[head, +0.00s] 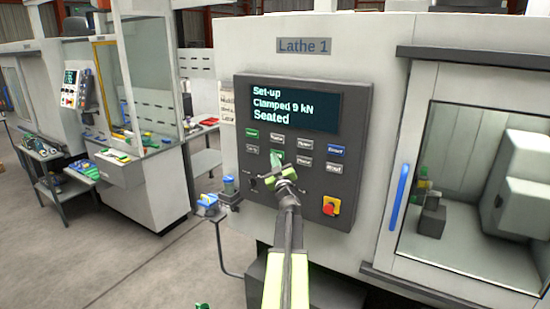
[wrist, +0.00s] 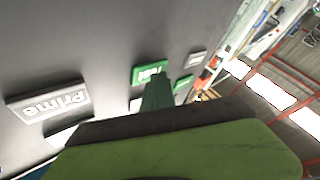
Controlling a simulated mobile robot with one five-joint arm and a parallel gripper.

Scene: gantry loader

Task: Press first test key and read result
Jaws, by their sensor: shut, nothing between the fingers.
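The Lathe 1 control panel (head: 240,165) carries a screen (head: 293,106) reading "Set-up", "Clamped 9 kN", "Seated". Below it are two rows of keys, most labels too small to read. My gripper (head: 275,158) is shut and empty, its green fingers pointing at the lower row and covering a key there. In the wrist view, the fingertips (wrist: 157,82) are at the lower edge of a green key (wrist: 150,70) whose label looks like "Test". I cannot tell whether they touch it. A grey "Prime" key (wrist: 48,104) is to the left.
A red stop knob on a yellow plate (head: 331,206) is at the panel's lower right. The lathe door has a blue handle (head: 400,197). A small shelf with blue items (head: 208,203) is left of the panel. Open floor (head: 130,260) lies at lower left.

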